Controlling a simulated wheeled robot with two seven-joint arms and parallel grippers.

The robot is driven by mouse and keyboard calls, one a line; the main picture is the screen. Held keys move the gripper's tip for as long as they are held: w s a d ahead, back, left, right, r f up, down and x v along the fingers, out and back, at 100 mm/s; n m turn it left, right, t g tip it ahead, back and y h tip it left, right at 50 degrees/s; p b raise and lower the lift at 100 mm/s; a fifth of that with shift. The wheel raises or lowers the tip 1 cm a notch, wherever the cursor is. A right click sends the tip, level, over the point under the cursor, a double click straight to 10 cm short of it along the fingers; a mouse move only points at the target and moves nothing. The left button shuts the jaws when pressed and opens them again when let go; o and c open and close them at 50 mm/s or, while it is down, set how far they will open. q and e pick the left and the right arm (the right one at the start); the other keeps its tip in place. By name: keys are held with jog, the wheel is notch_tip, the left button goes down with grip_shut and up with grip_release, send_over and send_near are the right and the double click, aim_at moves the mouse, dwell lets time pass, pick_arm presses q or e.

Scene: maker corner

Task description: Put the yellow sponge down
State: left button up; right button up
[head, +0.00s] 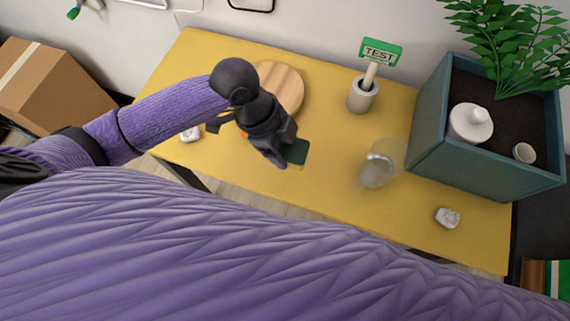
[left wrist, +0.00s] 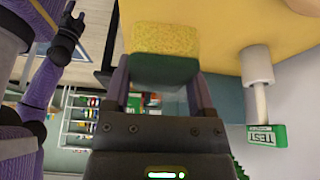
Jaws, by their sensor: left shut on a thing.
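My left gripper (head: 284,150) is shut on the yellow sponge (head: 297,151), which shows mostly its dark green side in the head view. In the left wrist view the sponge (left wrist: 165,38) sits between the two fingers, with a yellow face and a green face showing. The sponge is over the front middle of the yellow table (head: 240,165); I cannot tell whether it touches the top. A dark gripper, likely my right one (left wrist: 68,32), shows at the upper left of the left wrist view, away from the sponge; its jaw state is unclear.
A round wooden board (head: 288,88) lies behind my gripper. A mortar with pestle (head: 361,97), a green TEST sign (head: 381,52), a clear glass (head: 379,165), a teal planter (head: 462,170) and a white crumpled piece (head: 447,217) are to the right. Bare tabletop lies between sponge and glass.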

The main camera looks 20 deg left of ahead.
aim_at(288, 176)
pick_arm(q)
jog(key=shift+m, duration=0.3)
jog(key=f+b, duration=0.1)
jog(key=f, duration=0.2)
jog(key=f+b, duration=0.1)
jog(key=f, duration=0.2)
jog(key=f+b, duration=0.2)
jog(key=f, duration=0.2)
jog(key=shift+s+a, duration=0.1)
jog(key=shift+s, duration=0.25)
pick_arm(e)
jog(key=f, duration=0.2)
jog(key=s+f, duration=0.1)
jog(key=f, duration=0.1)
jog(key=shift+s+a, duration=0.15)
pick_arm(q)
jog(key=o, duration=1)
jog(key=shift+o, duration=0.2)
jog(key=p+v, duration=0.4)
jog(key=v, duration=0.8)
jog(key=shift+w, duration=0.15)
pick_arm(e)
jog(key=r, duration=0.4)
jog(key=shift+w+r, duration=0.1)
jog(key=shift+w, duration=0.25)
pick_arm(q)
jog(key=shift+r, duration=0.1)
